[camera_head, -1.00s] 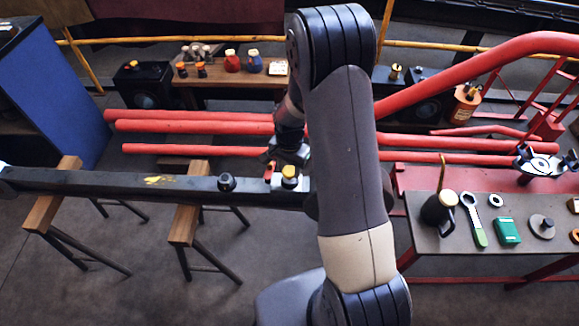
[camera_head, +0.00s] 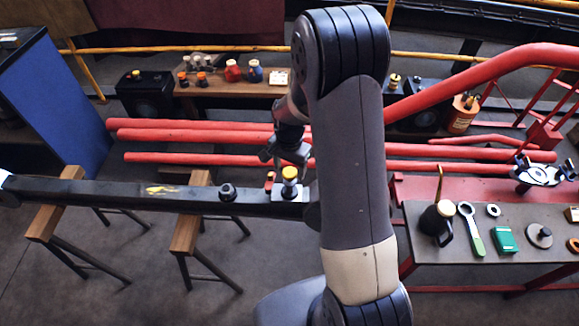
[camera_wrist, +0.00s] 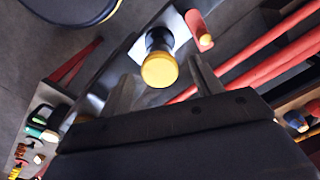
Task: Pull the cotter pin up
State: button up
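A black post with a yellow cap, likely the cotter pin (camera_head: 289,174), stands upright on a pale plate on the dark beam (camera_head: 120,191). In the wrist view the yellow cap (camera_wrist: 159,71) faces me, with its dark shaft behind it. My gripper (camera_head: 287,160) is above the beam, close over the cap. In the wrist view my gripper (camera_wrist: 160,70) has its two fingers spread, one on each side of the cap in the picture, with visible gaps. I cannot tell how far the fingertips reach down beside it. The gripper holds nothing.
A red tab with a yellow knob (camera_wrist: 204,38) sits beside the pin's plate. A black knob (camera_head: 227,191) stands left on the beam. Red pipes (camera_head: 200,137) lie behind. A bench (camera_head: 460,248) with an oil can (camera_head: 437,222) and wrench (camera_head: 471,230) is at the right.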

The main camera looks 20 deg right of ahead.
aim_at(290, 184)
notch_tip(290, 184, up, 11)
dwell(0.7)
jog(key=shift+f, duration=0.15)
notch_tip(290, 184, down, 16)
jog(key=shift+r+b, duration=0.1)
jog(key=shift+b, duration=0.75)
